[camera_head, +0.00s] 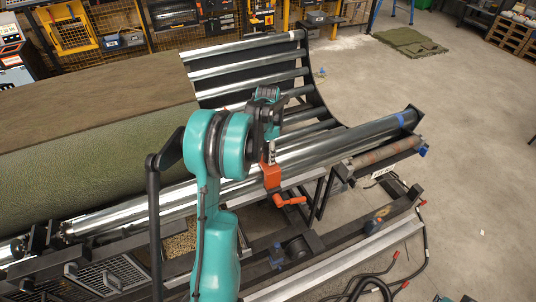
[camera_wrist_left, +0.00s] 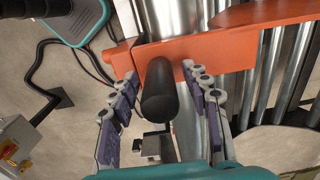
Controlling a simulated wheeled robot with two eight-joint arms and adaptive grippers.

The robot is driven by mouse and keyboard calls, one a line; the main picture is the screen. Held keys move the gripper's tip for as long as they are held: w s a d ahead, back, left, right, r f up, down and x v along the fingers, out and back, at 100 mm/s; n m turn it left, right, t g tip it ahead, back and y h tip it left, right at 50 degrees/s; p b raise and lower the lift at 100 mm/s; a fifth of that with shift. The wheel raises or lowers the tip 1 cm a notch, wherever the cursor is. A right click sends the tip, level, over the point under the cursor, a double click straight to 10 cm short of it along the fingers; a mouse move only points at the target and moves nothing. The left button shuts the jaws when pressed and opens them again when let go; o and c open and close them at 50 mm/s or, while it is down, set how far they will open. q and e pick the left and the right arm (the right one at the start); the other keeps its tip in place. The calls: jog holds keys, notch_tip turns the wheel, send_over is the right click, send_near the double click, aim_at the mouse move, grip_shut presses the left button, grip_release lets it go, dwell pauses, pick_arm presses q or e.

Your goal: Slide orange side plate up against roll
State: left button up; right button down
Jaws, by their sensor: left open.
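The orange side plate (camera_head: 271,174) stands at the near rollers of the machine, to the right of the green turf roll (camera_head: 110,160), with a clear gap between them in the head view. In the left wrist view the plate (camera_wrist_left: 210,55) spans the upper part, with a black knob-like handle (camera_wrist_left: 158,92) pointing towards the camera. My left gripper (camera_wrist_left: 160,76) is open, with its fingers on either side of the handle; I cannot tell whether they touch it. In the head view my left arm hides part of the plate and rollers. My right gripper is not in view.
Bare metal rollers (camera_head: 245,60) fill the cradle behind the plate. An orange crank handle (camera_head: 291,201) sticks out below the plate. The frame's lower beam (camera_head: 345,262) and dark hoses (camera_head: 375,285) lie at the front right. Open floor (camera_head: 470,150) is on the right.

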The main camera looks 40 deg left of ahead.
pick_arm(q)
jog(key=shift+d+f, duration=0.1)
jog(key=shift+f, duration=0.2)
jog(key=shift+s+a, duration=0.15)
jog(key=shift+a, duration=0.05)
jog(key=shift+d, duration=0.1)
grip_shut()
jog(key=s+a, duration=0.1)
jog(key=s, duration=0.2)
jog(key=s+a+b, duration=0.1)
jog(key=s+a, duration=0.1)
jog(key=s, duration=0.1)
jog(key=s+a+b, duration=0.1)
jog(key=s+a, duration=0.1)
jog(key=s, duration=0.2)
jog(key=shift+a, duration=0.15)
jog(key=shift+w, duration=0.1)
grip_release()
